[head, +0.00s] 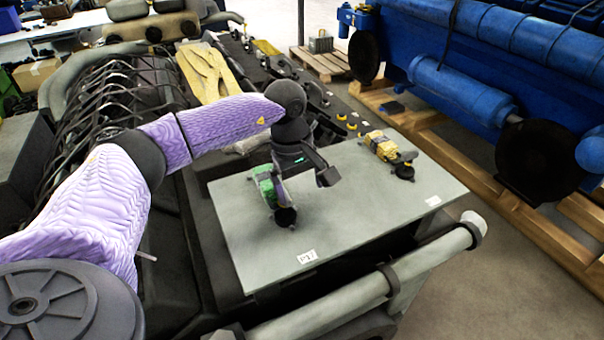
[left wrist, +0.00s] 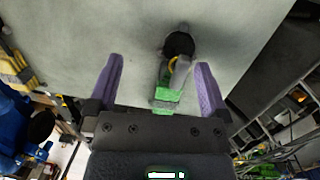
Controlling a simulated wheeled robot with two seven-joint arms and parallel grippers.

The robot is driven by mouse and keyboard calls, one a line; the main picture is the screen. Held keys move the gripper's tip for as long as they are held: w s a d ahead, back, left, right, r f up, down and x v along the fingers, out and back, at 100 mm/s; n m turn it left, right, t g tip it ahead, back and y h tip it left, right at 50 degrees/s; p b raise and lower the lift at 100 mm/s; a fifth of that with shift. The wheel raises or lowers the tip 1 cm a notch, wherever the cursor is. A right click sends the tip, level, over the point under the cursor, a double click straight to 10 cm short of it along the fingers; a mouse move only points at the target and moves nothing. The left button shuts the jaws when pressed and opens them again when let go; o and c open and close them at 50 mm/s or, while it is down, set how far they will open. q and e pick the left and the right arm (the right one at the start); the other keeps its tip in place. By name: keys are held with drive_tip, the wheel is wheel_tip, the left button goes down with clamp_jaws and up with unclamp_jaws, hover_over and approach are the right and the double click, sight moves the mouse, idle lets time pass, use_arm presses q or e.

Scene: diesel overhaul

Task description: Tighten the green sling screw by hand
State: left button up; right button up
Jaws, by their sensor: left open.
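The green sling (head: 265,187) stands on the grey plate (head: 355,215), with a dark round knob (head: 285,216) at its front foot. My left gripper (head: 282,178) is right above it, pointing down. In the left wrist view, the left gripper's (left wrist: 159,64) two purple fingers are spread wide. The green sling (left wrist: 167,95) shows between them with a grey part and a bit of yellow, and its black knob (left wrist: 179,45) lies just beyond the fingertips. I see no finger touching it. The screw's thread is too small to make out. My right gripper is not in view.
A yellow sling (head: 380,145) with a dark knob (head: 404,171) stands at the plate's far right. Black cables (head: 125,95) and engine parts lie left of and behind the plate. A pale pipe (head: 345,300) runs along the front. The plate's middle is clear.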

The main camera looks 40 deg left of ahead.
use_arm(q)
drive_tip(key=a, duration=0.1)
drive_tip(key=a+y, duration=0.1)
drive_tip(key=s+a+r, duration=0.1)
drive_tip(key=shift+a+g, duration=0.15)
drive_tip(key=shift+g, duration=0.15)
drive_tip(key=n, duration=0.4)
drive_tip(key=shift+r, duration=0.1)
drive_tip(key=n+p, duration=0.1)
drive_tip(key=n, duration=1)
drive_tip(key=shift+n, duration=0.3)
drive_tip(key=n, duration=0.8)
drive_tip(key=shift+n+p, duration=0.3)
drive_tip(key=shift+n, duration=0.1)
drive_tip(key=n+p, duration=0.1)
drive_tip(key=n, duration=0.2)
drive_tip(key=n+p, duration=0.1)
drive_tip(key=n, duration=0.2)
drive_tip(key=n+p, duration=0.1)
drive_tip(key=n, duration=0.2)
drive_tip(key=shift+r, duration=0.3)
wheel_tip(320, 180, down, 5)
drive_tip(key=n+b, duration=0.2)
drive_tip(key=b, duration=0.1)
drive_tip(key=shift+f, duration=0.45)
drive_tip(key=shift+r, duration=0.1)
clamp_jaws()
